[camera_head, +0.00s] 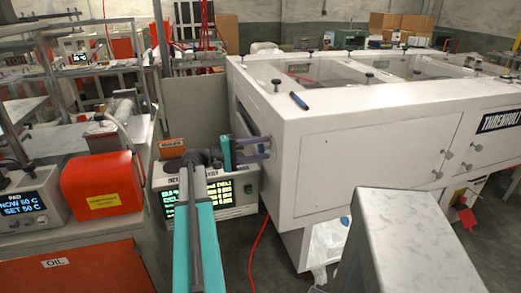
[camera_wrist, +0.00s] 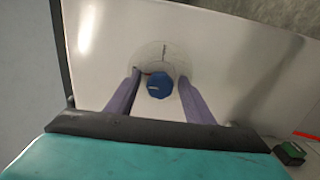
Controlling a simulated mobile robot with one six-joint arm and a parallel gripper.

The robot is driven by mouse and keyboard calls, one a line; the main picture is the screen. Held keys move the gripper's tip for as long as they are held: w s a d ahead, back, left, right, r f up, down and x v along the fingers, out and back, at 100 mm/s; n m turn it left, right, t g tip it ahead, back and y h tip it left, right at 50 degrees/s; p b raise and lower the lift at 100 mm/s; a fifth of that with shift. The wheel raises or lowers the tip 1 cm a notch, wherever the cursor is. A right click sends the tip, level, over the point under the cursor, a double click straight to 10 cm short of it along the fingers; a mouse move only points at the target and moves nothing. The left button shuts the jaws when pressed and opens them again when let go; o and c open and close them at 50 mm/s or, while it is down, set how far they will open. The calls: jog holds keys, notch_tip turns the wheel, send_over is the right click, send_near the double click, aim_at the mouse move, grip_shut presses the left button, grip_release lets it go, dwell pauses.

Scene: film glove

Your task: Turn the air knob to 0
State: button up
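The air knob, a small blue faceted knob (camera_wrist: 159,85), sits on a round dial plate (camera_wrist: 166,57) on the white machine's panel. In the wrist view my gripper (camera_wrist: 158,92) has its two purple fingers apart, one on each side of the knob. A gap shows between the knob and each finger; I cannot tell whether the tips touch the panel. In the head view my gripper (camera_head: 268,146) reaches the left end face of the white machine (camera_head: 345,130). The dial's marks and the knob's setting are too small to read.
A monitor with green text (camera_head: 215,192) stands beneath my arm. A red box (camera_head: 102,186) and a temperature display (camera_head: 22,202) are at the left. A grey metal post or box (camera_head: 405,240) stands front right. A red cable (camera_head: 256,240) runs along the floor.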

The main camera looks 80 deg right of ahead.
jog(key=b+v, duration=0.2)
jog(key=v, duration=1.1)
jog(key=shift+w+a, duration=0.2)
jog(key=shift+w, duration=0.15)
